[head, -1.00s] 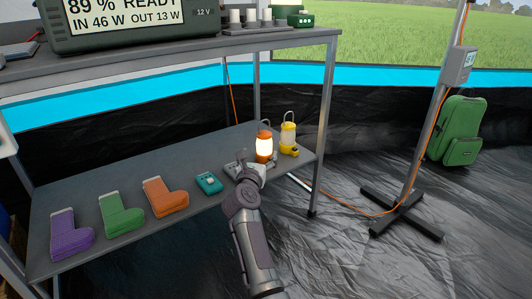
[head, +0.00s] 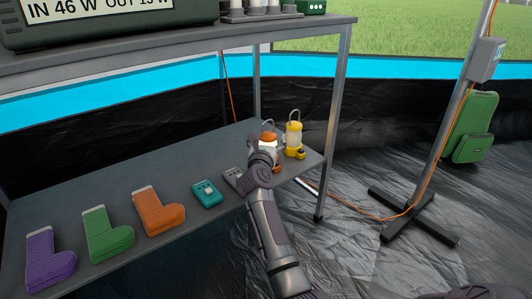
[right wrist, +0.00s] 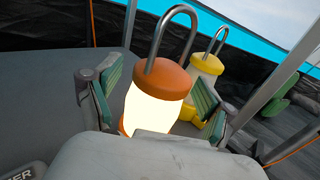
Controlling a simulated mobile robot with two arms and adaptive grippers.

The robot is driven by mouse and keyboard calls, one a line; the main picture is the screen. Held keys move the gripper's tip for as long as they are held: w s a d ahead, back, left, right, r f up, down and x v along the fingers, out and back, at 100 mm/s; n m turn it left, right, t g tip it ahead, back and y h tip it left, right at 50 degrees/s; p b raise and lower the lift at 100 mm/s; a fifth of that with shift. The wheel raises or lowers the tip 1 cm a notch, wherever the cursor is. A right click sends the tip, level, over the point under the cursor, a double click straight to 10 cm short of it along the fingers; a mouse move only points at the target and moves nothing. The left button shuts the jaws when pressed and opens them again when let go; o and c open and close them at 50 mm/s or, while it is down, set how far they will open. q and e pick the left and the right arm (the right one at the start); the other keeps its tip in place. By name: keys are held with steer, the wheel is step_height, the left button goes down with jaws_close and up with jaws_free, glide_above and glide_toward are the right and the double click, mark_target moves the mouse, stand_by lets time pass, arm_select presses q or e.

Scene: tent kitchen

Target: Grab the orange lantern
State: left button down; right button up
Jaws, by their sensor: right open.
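The orange lantern (head: 268,138), with an orange cap and a wire loop handle, stands on the lower shelf (head: 150,184) near its right end. My right gripper (head: 265,153) is at the lantern and hides most of its body in the head view. In the right wrist view the glowing orange lantern (right wrist: 154,106) stands between the two green-padded fingers of my open right gripper (right wrist: 156,95). A gap shows at the left finger; I cannot tell whether the right finger touches. My left gripper is not in view.
A yellow lantern (head: 294,138) stands close to the right; it also shows behind the right finger (right wrist: 207,64). The upper shelf (head: 190,47) overhangs.

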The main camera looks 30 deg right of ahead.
steer(key=shift+s, duration=0.1)
jaws_close()
steer(key=shift+r, duration=0.1)
steer(key=shift+r, duration=0.1)
stand_by(0.3)
